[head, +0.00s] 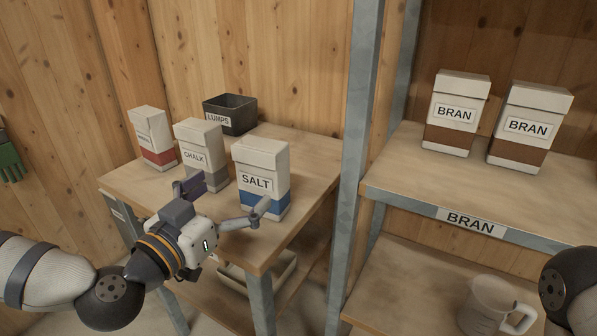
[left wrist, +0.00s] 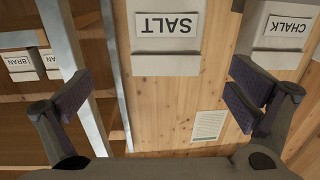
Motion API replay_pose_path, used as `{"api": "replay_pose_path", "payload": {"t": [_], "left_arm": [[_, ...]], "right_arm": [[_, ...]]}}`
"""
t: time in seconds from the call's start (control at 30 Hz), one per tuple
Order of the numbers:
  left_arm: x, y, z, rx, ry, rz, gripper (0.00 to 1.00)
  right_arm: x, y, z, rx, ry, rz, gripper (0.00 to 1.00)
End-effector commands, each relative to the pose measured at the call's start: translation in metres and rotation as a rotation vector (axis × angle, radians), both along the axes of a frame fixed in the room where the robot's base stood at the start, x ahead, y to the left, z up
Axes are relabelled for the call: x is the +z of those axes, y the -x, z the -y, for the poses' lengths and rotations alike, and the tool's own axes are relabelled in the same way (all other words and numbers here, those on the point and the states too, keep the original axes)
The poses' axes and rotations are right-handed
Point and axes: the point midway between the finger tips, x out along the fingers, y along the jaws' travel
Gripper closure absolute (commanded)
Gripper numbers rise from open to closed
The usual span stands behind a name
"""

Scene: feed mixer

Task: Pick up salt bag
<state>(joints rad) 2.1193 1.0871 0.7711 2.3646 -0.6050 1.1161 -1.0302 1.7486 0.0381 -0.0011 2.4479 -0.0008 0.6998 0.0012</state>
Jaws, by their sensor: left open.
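The salt bag (head: 262,178) is a white, upright pack with a blue band at its base and a SALT label. It stands near the front right of a small wooden table (head: 310,166). My left gripper (head: 226,198) is open and empty in front of the bag, with its fingers spread to either side. In the left wrist view the salt bag (left wrist: 167,38) appears upside down, between and beyond the open fingers (left wrist: 160,95). I see no finger touching it. My right gripper is out of view.
A chalk bag (head: 202,152) stands just left of the salt, with a red-banded bag (head: 152,136) farther left. A dark LUMPS bin (head: 230,114) stands behind. A metal shelf post (head: 356,150) rises to the right, beside shelves with two bran bags (head: 455,112) and a jug (head: 492,305).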

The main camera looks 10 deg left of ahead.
Motion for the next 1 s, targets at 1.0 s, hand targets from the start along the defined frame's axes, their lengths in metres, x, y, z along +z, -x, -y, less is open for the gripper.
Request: {"api": "replay_pose_path", "payload": {"t": [1.0], "left_arm": [[-0.003, -0.117, 0.025, 0.002, -0.001, 0.003, 0.23]], "right_arm": [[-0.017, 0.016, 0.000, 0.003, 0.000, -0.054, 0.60]]}}
